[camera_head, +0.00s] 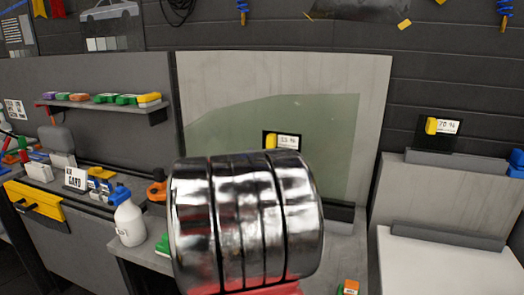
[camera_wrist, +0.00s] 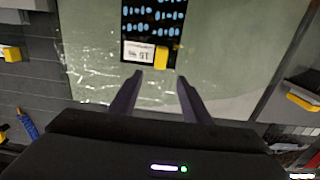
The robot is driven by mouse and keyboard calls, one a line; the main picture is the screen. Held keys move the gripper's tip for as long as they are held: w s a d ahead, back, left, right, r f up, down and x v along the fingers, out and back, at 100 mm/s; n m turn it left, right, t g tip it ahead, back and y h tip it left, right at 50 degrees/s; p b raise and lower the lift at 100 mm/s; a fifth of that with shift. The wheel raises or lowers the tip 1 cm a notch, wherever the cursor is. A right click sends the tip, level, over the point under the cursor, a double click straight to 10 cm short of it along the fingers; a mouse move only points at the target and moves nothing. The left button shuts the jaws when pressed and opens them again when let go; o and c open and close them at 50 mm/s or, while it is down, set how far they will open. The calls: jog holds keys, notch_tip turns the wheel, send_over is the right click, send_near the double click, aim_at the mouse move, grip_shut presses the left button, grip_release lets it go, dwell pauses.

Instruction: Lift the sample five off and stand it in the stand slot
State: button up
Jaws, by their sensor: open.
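A dark sample card with a yellow grip tab and a white label (camera_head: 283,140) is on the greenish window glass (camera_head: 330,115) in the head view; its label is too small to read surely. In the wrist view the dark sample (camera_wrist: 143,18) shows blue marks, with its yellow tab (camera_wrist: 162,57) just beyond my fingertips. My gripper (camera_wrist: 160,77) is open and empty, its fingers to either side of the tab's line. In the head view my chrome arm hides the gripper. A grey stepped stand (camera_head: 415,178) is at right, with a 70 % sample (camera_head: 437,132) upright on its upper ledge.
A lower grey ledge (camera_head: 447,236) of the stand holds nothing visible. A white spray bottle (camera_head: 129,222) stands at left on the bench. A shelf (camera_head: 105,107) carries several coloured blocks. A small orange and green block (camera_head: 349,288) lies low near my arm.

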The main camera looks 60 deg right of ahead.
aim_at(270, 141)
jog(key=d, duration=0.4)
jog(key=w+d, duration=0.1)
jog(key=d, duration=0.3)
jog(key=w+d, duration=0.1)
jog(key=d, duration=0.4)
jog(key=shift+w+d, duration=0.1)
jog(key=shift+c, duration=0.5)
grip_shut()
